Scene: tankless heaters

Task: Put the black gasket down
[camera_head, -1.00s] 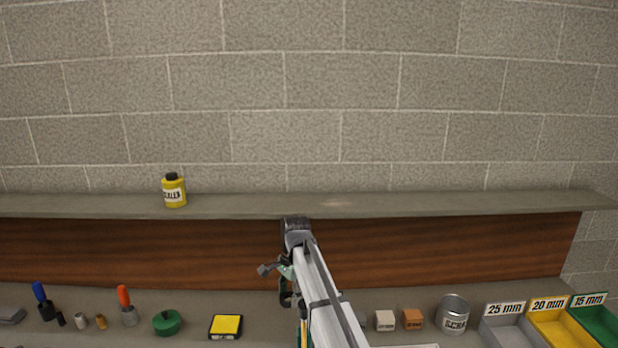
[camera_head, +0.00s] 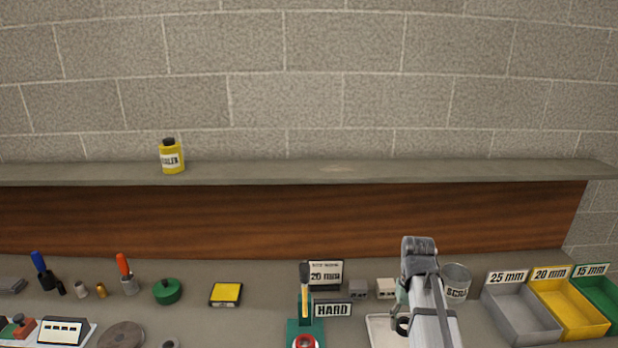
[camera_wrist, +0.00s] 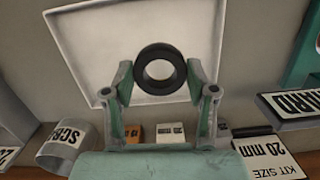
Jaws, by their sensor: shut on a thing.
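The black gasket (camera_wrist: 160,70) is a thick ring between my gripper's (camera_wrist: 160,78) two fingertips in the wrist view, its hole facing the camera. My gripper is shut on it. Behind the gasket lies a white tray (camera_wrist: 95,45), whose inside looks bare around the ring. In the head view the gasket (camera_head: 402,326) shows as a small dark ring beside my arm, over the white tray (camera_head: 378,326). My arm hides much of the tray there. I cannot tell whether the gasket touches the tray.
A scrap can (camera_head: 455,283) and grey, yellow and green size bins (camera_head: 522,318) stand right of the tray. A green stand (camera_head: 304,325) and a HARD sign (camera_head: 332,309) are to its left. Small blocks (camera_head: 386,288) and a KIT SIZE 20 mm card (camera_head: 325,273) stand behind.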

